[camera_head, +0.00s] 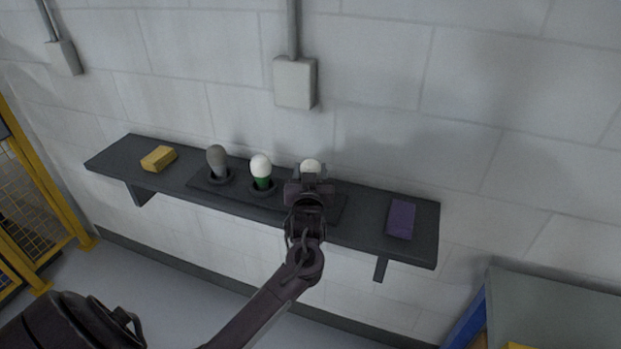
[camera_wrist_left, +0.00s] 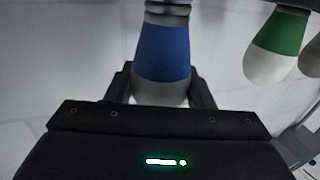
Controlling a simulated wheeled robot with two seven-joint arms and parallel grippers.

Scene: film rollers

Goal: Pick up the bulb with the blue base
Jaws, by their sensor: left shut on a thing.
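The bulb with the blue base (camera_wrist_left: 164,52) is in the left wrist view, its white glass between the fingers of my left gripper (camera_wrist_left: 160,88). In the head view only its white top (camera_head: 311,166) shows above my left gripper (camera_head: 309,182), which hides the rest. The gripper is shut on this bulb at the right end of the holder on the shelf. In the wrist view a metal cap shows beyond the blue band. I cannot tell whether the bulb still sits in its socket. My right gripper is not in view.
A dark holder (camera_head: 232,197) on the wall shelf (camera_head: 366,222) also bears a green-based bulb (camera_head: 261,171) and a grey bulb (camera_head: 217,160). A yellow block (camera_head: 158,158) lies at the shelf's left, a purple block (camera_head: 401,219) at its right. A wall box (camera_head: 295,82) is above.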

